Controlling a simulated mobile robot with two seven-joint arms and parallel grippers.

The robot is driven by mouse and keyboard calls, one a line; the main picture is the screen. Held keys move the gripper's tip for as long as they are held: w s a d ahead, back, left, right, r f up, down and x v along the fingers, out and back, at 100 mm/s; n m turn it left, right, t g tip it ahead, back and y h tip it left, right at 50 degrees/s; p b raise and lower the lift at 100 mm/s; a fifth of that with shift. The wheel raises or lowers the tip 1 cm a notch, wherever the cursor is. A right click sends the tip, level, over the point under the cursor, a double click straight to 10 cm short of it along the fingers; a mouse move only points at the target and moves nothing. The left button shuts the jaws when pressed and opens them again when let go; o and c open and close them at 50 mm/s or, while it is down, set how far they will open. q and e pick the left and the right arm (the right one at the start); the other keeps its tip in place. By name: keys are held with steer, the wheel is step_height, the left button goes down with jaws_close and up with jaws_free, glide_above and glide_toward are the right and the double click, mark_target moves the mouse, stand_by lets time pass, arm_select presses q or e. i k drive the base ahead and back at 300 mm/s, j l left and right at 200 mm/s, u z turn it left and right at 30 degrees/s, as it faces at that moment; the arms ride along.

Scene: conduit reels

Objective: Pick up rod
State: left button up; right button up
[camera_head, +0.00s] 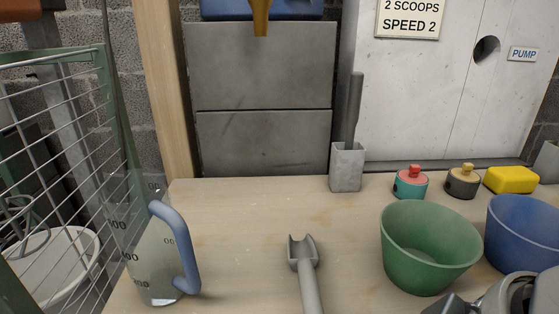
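A dark grey rod (354,105) stands nearly upright, leaning slightly, in a small square light-grey holder (346,170) at the back of the wooden table. Its lower end is hidden inside the holder. Part of my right arm's end, with the gripper (450,305), shows at the bottom right corner, well in front of the rod and apart from it. It is cut off by the frame edge, so its opening cannot be made out. My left gripper is not in view.
On the table (240,220) are a clear jug (150,255) with a blue handle, a grey scoop-like tool (306,275), a green bowl (425,250), a blue bowl (520,235), two knobbed pots (410,185) (462,184) and a yellow block (511,180). A wire rack (60,130) stands left.

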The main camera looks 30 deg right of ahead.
mark_target(356, 78)
steer(key=z, duration=1.4)
steer(key=u, duration=2.45)
steer(key=z, duration=2.45)
